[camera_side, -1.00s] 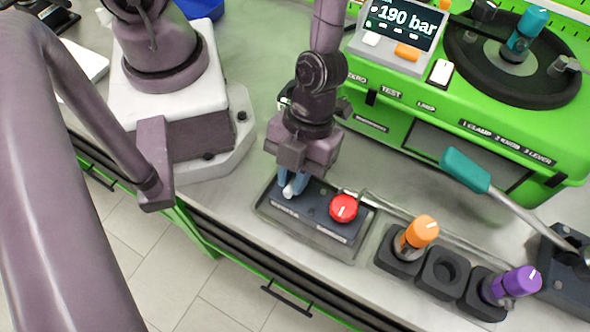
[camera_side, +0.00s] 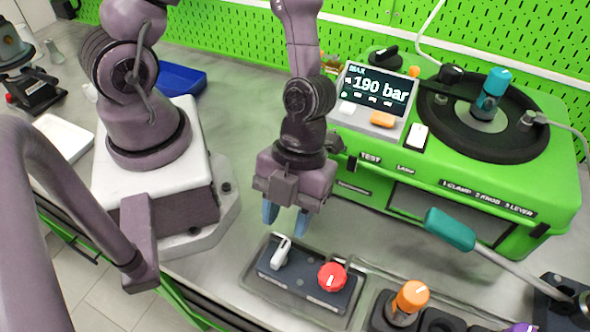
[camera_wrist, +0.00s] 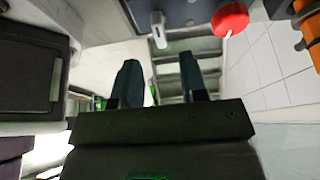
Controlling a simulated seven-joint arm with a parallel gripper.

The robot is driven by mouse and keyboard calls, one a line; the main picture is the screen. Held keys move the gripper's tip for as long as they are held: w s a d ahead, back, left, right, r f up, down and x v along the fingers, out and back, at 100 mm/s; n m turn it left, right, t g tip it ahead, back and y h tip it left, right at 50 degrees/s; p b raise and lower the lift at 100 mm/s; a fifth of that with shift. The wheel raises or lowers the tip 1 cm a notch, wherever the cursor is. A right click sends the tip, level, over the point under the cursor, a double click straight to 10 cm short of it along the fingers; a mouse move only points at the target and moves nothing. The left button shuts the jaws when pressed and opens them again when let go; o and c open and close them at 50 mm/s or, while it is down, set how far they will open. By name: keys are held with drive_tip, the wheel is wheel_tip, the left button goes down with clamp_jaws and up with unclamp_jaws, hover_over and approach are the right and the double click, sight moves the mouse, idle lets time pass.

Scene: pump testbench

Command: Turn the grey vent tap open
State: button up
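The grey vent tap (camera_side: 281,252) is a pale lever on the left of a dark panel (camera_side: 308,283), beside a red knob (camera_side: 332,277). Its handle slants up to the right in the side view. My gripper (camera_side: 286,218) is above the tap and apart from it, its blue fingers spread with nothing between them. In the wrist view the tap (camera_wrist: 158,30) shows beyond the fingertips of my open gripper (camera_wrist: 159,75), roughly in line with the gap. The display (camera_side: 375,88) reads 190 bar.
An orange-topped knob (camera_side: 410,297) stands right of the panel. A teal-handled lever (camera_side: 450,229) reaches across to the right. The green testbench (camera_side: 480,205) stands behind and right of my gripper. Bare grey worktop lies left of the panel.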

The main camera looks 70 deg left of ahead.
drive_tip(key=v, duration=0.7)
idle(0.3)
drive_tip(key=w+a+r+n+t+y, duration=0.15)
drive_tip(key=a+n+y, duration=0.25)
drive_tip(key=a+n, duration=1.2)
wheel_tip(320, 180, up, 16)
drive_tip(key=n+t, duration=0.7)
drive_tip(key=n, duration=0.3)
drive_tip(key=shift+d+n+h, duration=0.4)
drive_tip(key=shift+o, duration=0.4)
drive_tip(key=shift+s+r, duration=0.1)
drive_tip(key=shift+s, duration=0.05)
